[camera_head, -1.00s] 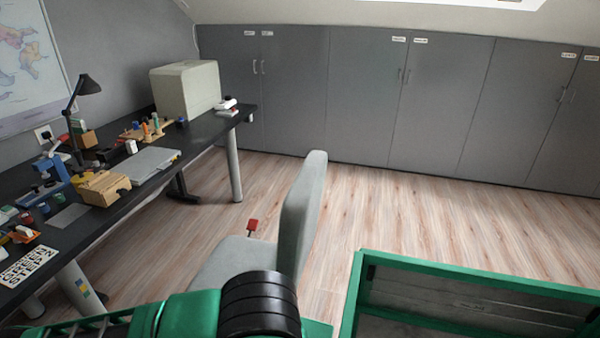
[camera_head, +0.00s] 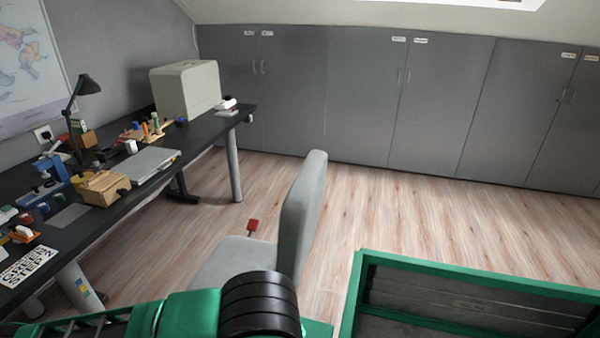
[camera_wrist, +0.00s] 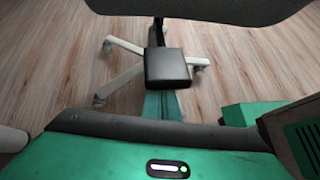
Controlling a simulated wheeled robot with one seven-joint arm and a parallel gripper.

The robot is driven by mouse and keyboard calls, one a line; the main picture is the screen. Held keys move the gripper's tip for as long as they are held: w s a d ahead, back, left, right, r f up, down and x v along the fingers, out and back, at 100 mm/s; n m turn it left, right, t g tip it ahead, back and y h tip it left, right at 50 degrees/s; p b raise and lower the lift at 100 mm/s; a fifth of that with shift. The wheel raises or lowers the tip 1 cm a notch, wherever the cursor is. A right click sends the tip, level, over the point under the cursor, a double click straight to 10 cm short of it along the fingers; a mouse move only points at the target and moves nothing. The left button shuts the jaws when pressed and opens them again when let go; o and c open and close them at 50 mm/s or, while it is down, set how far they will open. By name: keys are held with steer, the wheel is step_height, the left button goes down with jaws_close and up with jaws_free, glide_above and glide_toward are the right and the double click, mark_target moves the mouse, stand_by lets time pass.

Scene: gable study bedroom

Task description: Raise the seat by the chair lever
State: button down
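The grey office chair (camera_head: 302,215) stands right of the desk, its backrest upright and its seat (camera_head: 230,262) partly hidden by my arm. A red paddle-shaped lever handle (camera_head: 253,226) shows just past the far edge of the seat. In the wrist view the dark underside of the seat (camera_wrist: 215,8) crosses the top, with pale chair legs (camera_wrist: 125,48) and casters below. My gripper (camera_wrist: 168,68) shows there as a black block on a green stem, under the seat edge. The red handle does not show in that view. Whether the fingers are apart cannot be made out.
A dark desk (camera_head: 80,230) with tools, boxes and a lamp runs along the left. Grey cupboards (camera_head: 360,95) line the back wall. A green-framed tray (camera_head: 470,290) of mine fills the lower right. Wooden floor (camera_head: 400,210) is clear between the chair and the cupboards.

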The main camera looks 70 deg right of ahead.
steer(key=shift+r, duration=5.15)
stand_by(1.5)
steer(key=shift+f, duration=2.3)
